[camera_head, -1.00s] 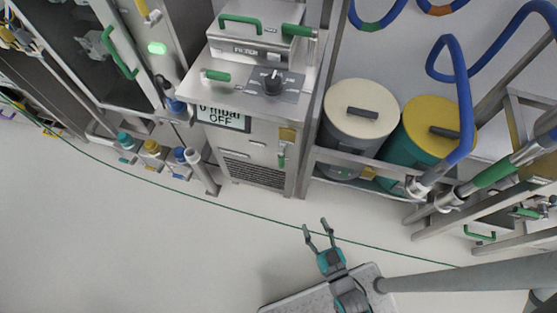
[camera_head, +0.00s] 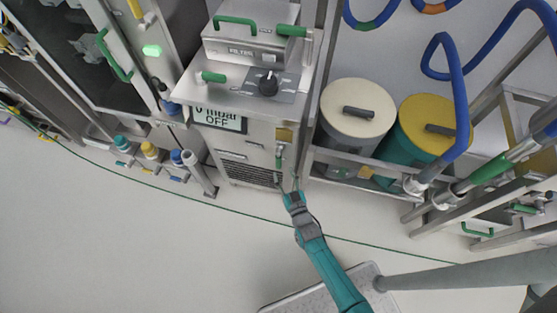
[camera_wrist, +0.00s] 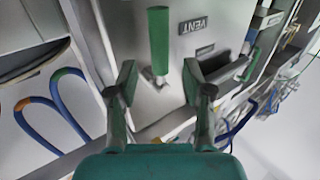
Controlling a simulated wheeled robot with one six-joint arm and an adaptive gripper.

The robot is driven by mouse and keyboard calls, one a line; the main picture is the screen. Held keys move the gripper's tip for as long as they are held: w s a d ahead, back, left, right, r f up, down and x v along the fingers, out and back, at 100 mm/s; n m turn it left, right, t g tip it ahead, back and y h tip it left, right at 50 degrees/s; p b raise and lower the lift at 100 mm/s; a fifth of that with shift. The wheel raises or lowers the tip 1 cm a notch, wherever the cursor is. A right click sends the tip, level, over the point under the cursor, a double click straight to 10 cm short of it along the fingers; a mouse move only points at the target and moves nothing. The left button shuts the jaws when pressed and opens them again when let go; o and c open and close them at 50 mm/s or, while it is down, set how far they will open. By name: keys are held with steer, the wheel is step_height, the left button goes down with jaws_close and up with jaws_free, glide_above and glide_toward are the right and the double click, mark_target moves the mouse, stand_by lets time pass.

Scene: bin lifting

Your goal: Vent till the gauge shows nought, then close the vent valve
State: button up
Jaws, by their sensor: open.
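The vent valve handle is a short green lever (camera_head: 279,155) on the cabinet front; it also shows in the wrist view (camera_wrist: 158,38), beside a VENT label (camera_wrist: 193,25). The gauge display (camera_head: 219,119) on the cabinet seems to read 0 mbar and OFF, though its upper line is blurred. My gripper (camera_head: 287,184) is just below the lever in the head view. In the wrist view my gripper (camera_wrist: 159,78) is open, with its fingers either side of the lever's lower end. Nothing is held, and I cannot tell whether either finger touches it.
A black knob (camera_head: 268,84) and another green handle (camera_head: 210,77) are on the cabinet top. A cream-lidded drum (camera_head: 358,107) and a yellow-lidded drum (camera_head: 432,122) stand to the right.

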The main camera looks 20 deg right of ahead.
mark_target(280, 164)
steer(key=w, duration=0.6)
steer(key=shift+w+d, duration=0.15)
steer(key=shift+w, duration=0.25)
jaws_close()
